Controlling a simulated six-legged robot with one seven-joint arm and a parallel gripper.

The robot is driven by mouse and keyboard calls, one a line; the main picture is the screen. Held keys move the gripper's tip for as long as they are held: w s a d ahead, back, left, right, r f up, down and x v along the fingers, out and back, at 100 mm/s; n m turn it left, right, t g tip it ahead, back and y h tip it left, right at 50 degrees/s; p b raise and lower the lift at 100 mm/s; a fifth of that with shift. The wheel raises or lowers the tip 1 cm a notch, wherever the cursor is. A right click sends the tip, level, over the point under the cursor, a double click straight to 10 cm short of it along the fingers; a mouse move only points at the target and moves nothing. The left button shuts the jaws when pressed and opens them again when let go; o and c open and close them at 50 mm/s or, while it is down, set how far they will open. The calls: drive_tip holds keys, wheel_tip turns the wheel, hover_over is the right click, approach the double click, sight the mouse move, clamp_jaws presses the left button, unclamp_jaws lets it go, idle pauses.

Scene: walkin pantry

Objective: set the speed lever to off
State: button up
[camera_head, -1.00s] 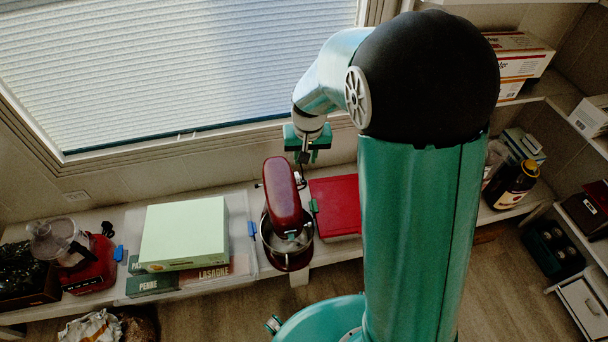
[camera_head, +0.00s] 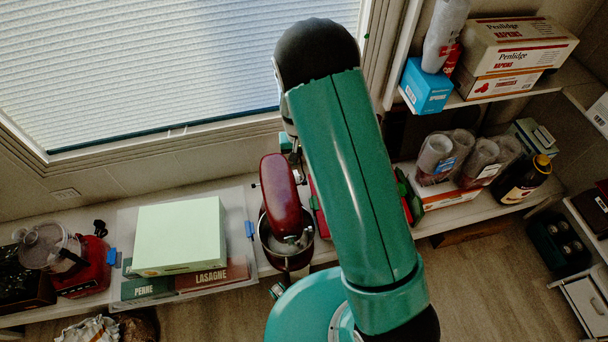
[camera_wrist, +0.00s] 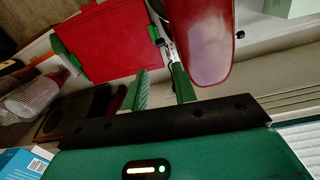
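The red stand mixer (camera_head: 281,195) stands on the shelf below the window, with its metal bowl (camera_head: 284,240) under the head. In the wrist view its red head (camera_wrist: 202,45) fills the top right of centre. Another black knob (camera_wrist: 240,34) is on the head's opposite side. My gripper (camera_wrist: 160,70) is open and empty, its two green fingers apart. The right fingertip is close to the head and the knob; contact cannot be told. My arm mostly hides the gripper in the head view.
A red board-like item (camera_wrist: 105,42) lies beside the mixer. A pale green box (camera_head: 180,235) sits on pasta boxes left of it. A food processor (camera_head: 75,260) is farther left. Stacked cups (camera_head: 437,155) and a dark bottle (camera_head: 523,180) stand at right.

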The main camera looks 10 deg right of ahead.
sight(304, 183)
drive_tip(key=f, duration=0.9)
drive_tip(key=d+f, duration=0.1)
drive_tip(key=f, duration=0.4)
drive_tip(key=shift+s+f, duration=0.1)
drive_tip(key=shift+s, duration=0.05)
clamp_jaws()
